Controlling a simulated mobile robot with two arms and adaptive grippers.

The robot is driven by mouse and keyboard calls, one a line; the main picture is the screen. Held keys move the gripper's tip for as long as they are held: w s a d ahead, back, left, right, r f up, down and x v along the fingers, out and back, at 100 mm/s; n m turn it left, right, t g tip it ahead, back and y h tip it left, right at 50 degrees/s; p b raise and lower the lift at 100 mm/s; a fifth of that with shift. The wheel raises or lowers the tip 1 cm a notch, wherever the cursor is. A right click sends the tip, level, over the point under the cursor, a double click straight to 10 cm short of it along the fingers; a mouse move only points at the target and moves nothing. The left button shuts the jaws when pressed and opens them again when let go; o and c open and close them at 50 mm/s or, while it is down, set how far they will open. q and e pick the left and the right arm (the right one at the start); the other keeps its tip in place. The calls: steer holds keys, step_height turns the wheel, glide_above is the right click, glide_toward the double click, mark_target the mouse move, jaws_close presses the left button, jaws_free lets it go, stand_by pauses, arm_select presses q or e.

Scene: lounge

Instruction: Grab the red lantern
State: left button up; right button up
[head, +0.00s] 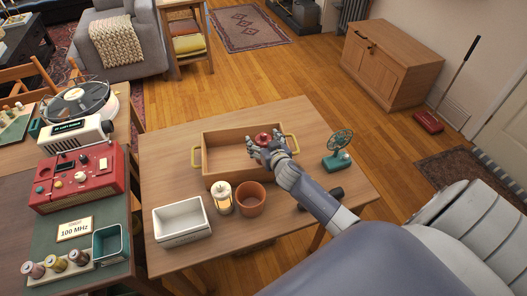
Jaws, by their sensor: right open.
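A small red object (262,138), seen from above and likely the red lantern, is in the wooden tray (219,139) on the table. My right gripper (264,146) is open, with its fingers over the tray right at the red object. The fingers hide the object's lower part, and I cannot tell whether they touch it. A cream lantern (222,199) with a warm glow stands in front of the tray. My left gripper is not in view.
A terracotta pot (251,199) and a white bin (181,222) stand near the table's front. A green fan (338,150) stands right of my forearm. A red radio (80,177) is on the left table. The table's back left is clear.

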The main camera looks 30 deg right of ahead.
jaws_close()
steer(key=shift+r, duration=0.1)
steer(key=shift+r, duration=0.1)
